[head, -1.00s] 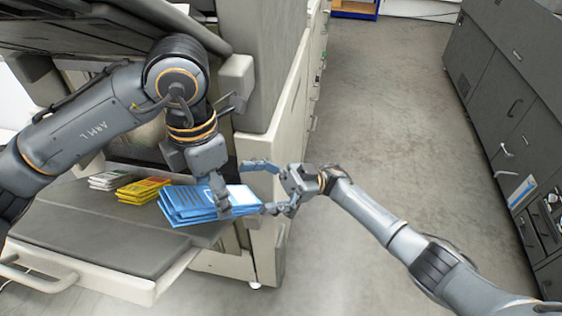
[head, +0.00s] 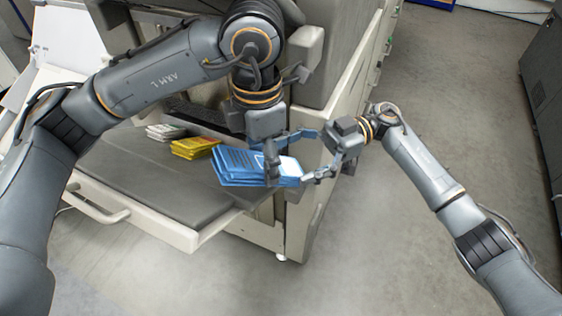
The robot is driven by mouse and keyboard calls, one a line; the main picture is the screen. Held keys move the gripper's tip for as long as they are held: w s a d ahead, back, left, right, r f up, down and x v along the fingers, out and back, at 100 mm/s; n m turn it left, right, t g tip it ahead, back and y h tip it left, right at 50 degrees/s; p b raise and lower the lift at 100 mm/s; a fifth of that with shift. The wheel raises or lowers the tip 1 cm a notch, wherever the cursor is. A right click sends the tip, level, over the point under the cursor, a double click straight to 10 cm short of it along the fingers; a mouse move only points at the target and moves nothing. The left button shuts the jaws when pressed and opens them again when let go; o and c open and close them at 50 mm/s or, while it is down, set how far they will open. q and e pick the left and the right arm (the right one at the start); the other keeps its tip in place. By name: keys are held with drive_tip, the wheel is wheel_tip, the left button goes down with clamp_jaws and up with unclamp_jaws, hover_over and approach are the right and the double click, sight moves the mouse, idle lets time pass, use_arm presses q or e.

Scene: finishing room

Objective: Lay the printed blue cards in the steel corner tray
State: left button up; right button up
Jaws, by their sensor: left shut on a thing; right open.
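A stack of printed blue cards (head: 236,165) is in the head view, above the right end of the machine's grey shelf. My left gripper (head: 272,170) comes down from above and is shut on the blue cards near their right end. The cards look roughly level; whether they touch the shelf I cannot tell. My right gripper (head: 312,157) is open, its two fingers on either side of the cards' right end. Whether it touches them is unclear. I see no steel corner tray in this view.
A yellow card stack (head: 194,148) and a white card stack (head: 165,132) lie at the back of the grey shelf (head: 150,185), left of the blue cards. The shelf has a pale front edge with a handle (head: 95,208). Open floor (head: 440,130) lies to the right, with a dark cabinet (head: 545,110) beyond.

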sight(281, 164)
drive_tip(key=shift+x, duration=1.65)
drive_tip(key=c, duration=1.3)
use_arm(q)
drive_tip(key=o, duration=1.4)
use_arm(e)
drive_tip(key=shift+c, duration=0.5)
